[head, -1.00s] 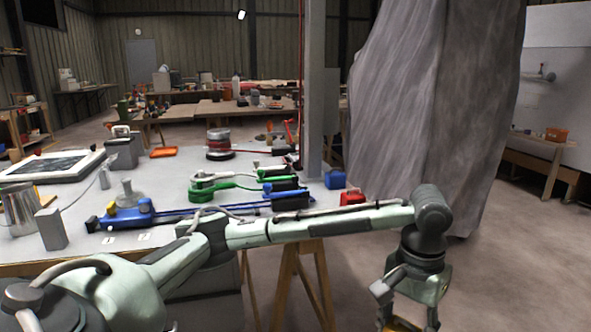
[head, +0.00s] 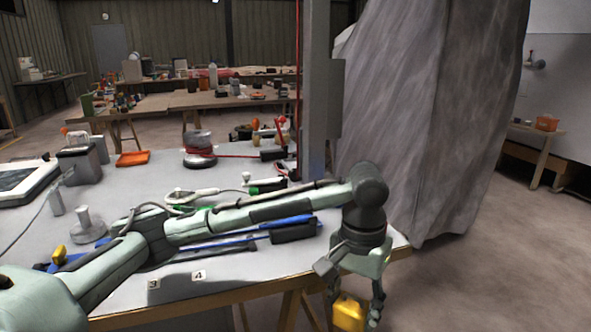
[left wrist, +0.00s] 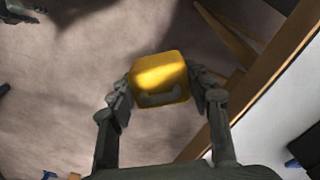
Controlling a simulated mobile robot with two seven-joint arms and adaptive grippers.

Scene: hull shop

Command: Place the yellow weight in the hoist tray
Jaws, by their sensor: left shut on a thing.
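The yellow weight (head: 348,313) is between the fingers of my left gripper (head: 354,308), just off the front right edge of the table. In the left wrist view, the weight (left wrist: 160,80) is a yellow block with rounded edges. The left gripper's fingers (left wrist: 161,88) are shut on its two sides, and floor shows behind it. A shallow orange tray (head: 132,158) lies at the back left of the table; I cannot tell whether it is the hoist tray.
The grey table (head: 215,281) holds blue clamps (head: 293,230), a red cord reel (head: 199,147) and a flat framed panel (head: 24,183). A grey post (head: 319,95) rises at its back edge. A large grey drape (head: 440,120) hangs behind my left wrist.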

